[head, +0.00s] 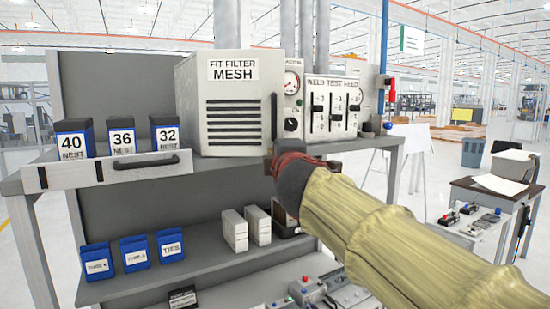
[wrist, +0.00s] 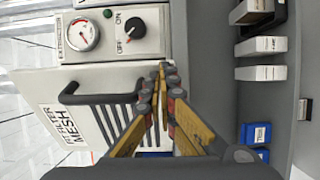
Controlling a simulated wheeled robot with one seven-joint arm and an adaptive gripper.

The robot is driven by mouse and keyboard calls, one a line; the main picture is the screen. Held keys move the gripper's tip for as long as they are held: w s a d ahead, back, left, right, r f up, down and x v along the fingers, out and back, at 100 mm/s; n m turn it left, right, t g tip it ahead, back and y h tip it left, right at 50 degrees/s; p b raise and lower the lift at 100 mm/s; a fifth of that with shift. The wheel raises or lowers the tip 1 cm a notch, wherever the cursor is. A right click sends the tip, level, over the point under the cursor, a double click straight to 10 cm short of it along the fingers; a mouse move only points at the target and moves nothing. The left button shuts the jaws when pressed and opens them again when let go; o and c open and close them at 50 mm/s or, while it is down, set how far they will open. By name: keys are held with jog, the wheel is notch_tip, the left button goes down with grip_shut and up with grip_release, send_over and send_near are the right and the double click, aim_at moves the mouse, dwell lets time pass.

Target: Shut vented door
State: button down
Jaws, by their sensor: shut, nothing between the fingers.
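The vented door (head: 222,124) is a pale panel labelled "FIT FILTER MESH", with dark horizontal slots. It is on the cabinet box on the upper shelf; I cannot tell whether it stands slightly ajar. Its dark vertical handle (head: 274,118) is along the right edge. In the wrist view the door (wrist: 75,85) appears turned, with its handle (wrist: 100,97) left of my fingers. My gripper (wrist: 161,72) is shut and empty, its yellow fingers together near the door's lower handle-side corner. I cannot tell whether they touch it. In the head view my sleeved arm mostly hides it.
Right of the door is a panel with a gauge (head: 291,83), a knob and sliders (head: 338,105). Blue nest boxes (head: 122,138) and a drawer front (head: 105,172) with a handle are to the left. The lower shelf (head: 190,243) holds more boxes.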

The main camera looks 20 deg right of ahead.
jog(key=w+d+b, duration=0.1)
jog(key=w+d, duration=0.1)
jog(key=w, duration=0.7)
jog(key=shift+f, duration=0.1)
jog(key=shift+s, duration=0.1)
dwell(0.4)
